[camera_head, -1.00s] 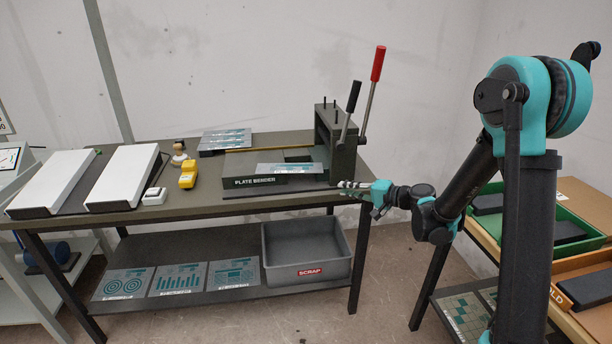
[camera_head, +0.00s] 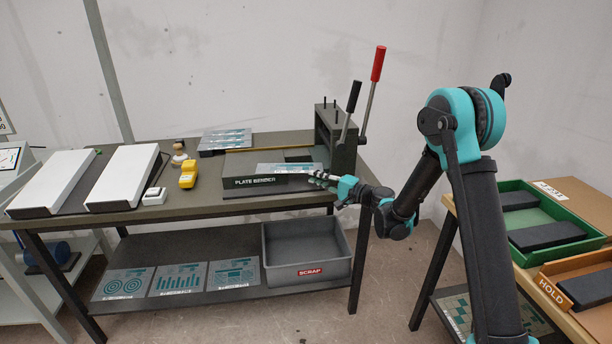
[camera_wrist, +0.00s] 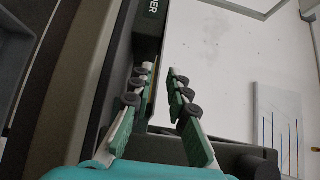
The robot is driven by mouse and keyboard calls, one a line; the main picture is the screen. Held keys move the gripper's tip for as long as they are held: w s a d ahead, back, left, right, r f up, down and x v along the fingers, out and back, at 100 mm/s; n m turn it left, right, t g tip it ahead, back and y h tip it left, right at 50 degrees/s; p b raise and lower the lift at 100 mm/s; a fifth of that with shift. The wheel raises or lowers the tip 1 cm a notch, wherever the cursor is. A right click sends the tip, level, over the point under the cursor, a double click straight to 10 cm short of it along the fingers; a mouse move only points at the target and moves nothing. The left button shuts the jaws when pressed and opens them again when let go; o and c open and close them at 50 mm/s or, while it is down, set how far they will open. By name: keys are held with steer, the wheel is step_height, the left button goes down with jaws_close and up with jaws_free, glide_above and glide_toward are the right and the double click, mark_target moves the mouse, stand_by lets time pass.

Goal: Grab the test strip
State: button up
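A flat silver-and-teal printed plate (camera_head: 285,169), which appears to be the test strip, lies on top of the plate bender (camera_head: 240,165) with its right end toward my gripper. My gripper (camera_head: 318,177) is at that right end, by the front right of the bender. In the wrist view, my gripper (camera_wrist: 160,85) has its two green fingers apart, with the dark bender body (camera_wrist: 148,35) beside and beyond them. I cannot tell whether the plate's edge lies between the fingers, and no grip on it shows.
The bender's red lever (camera_head: 377,65) and black lever (camera_head: 353,97) stand up just behind my gripper. A yellow device (camera_head: 188,175) and white sloped panels (camera_head: 122,175) are further left. The grey scrap bin (camera_head: 307,255) is on the shelf below. A green tray (camera_head: 545,205) is at right.

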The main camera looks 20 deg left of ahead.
steer(key=shift+x, duration=1.9)
steer(key=shift+c, duration=1.3)
jaws_close()
steer(key=shift+r, duration=1.25)
